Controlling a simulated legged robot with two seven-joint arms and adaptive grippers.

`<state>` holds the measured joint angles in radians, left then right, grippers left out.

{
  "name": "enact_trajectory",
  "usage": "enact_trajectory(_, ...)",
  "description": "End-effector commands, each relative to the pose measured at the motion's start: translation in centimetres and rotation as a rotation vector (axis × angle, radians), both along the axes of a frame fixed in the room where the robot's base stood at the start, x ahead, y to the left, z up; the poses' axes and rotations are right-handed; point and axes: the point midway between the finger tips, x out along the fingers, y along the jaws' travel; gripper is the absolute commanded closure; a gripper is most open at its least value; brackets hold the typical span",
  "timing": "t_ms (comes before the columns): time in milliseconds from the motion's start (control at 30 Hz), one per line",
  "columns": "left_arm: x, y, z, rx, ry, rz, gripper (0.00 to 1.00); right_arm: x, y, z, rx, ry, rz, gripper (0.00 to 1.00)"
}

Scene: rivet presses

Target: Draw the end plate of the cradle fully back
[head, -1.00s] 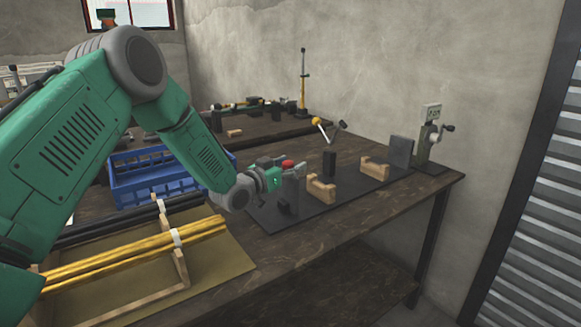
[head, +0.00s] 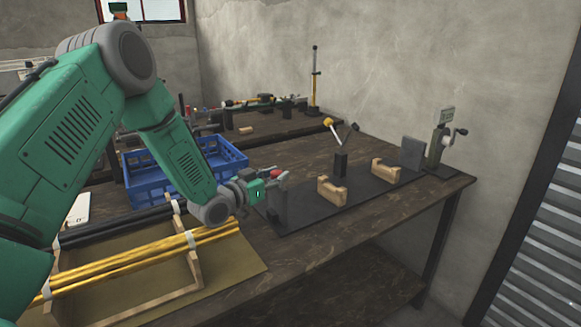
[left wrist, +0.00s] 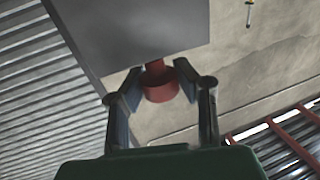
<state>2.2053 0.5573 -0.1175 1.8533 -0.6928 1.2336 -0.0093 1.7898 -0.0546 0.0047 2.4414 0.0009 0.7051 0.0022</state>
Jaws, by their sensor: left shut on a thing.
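In the left wrist view, the flat grey end plate (left wrist: 140,32) has a red knob (left wrist: 160,86) on its face. My left gripper (left wrist: 156,80) has one finger on each side of this knob and is shut on it. In the head view, my left gripper (head: 274,178) and the red knob (head: 277,172) are at the near left end of the dark cradle base (head: 305,218). Two wooden rests, a near one (head: 331,190) and a far one (head: 385,170), stand on the base. My right gripper is not in view.
A dark post (head: 341,165) stands behind the near rest. A grey plate (head: 412,153) and a crank unit with a display (head: 440,145) stand at the base's far end. A blue crate (head: 150,190) and a rack of yellow rods (head: 140,266) lie left. The front table strip is clear.

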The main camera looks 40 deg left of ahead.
Motion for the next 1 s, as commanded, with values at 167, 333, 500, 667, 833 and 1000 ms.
enact_trajectory(167,-0.4,0.6,0.1,-0.002,-0.006,0.011,1.0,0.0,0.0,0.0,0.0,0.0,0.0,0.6)
enact_trajectory(333,-0.5,0.6,0.1,-0.002,-0.006,0.011,0.61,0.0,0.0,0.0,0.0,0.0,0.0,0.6)
enact_trajectory(500,-0.4,0.5,0.0,-0.002,-0.005,0.009,0.49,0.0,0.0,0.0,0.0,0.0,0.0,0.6)
enact_trajectory(667,-0.2,0.4,0.0,-0.001,-0.003,0.007,0.49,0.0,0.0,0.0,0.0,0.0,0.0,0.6)
enact_trajectory(833,-0.2,0.2,1.6,0.0,-0.006,0.006,0.49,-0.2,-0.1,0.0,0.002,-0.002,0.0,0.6)
enact_trajectory(1000,-0.3,0.4,4.9,-0.001,-0.009,0.007,0.49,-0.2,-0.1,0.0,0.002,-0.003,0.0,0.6)
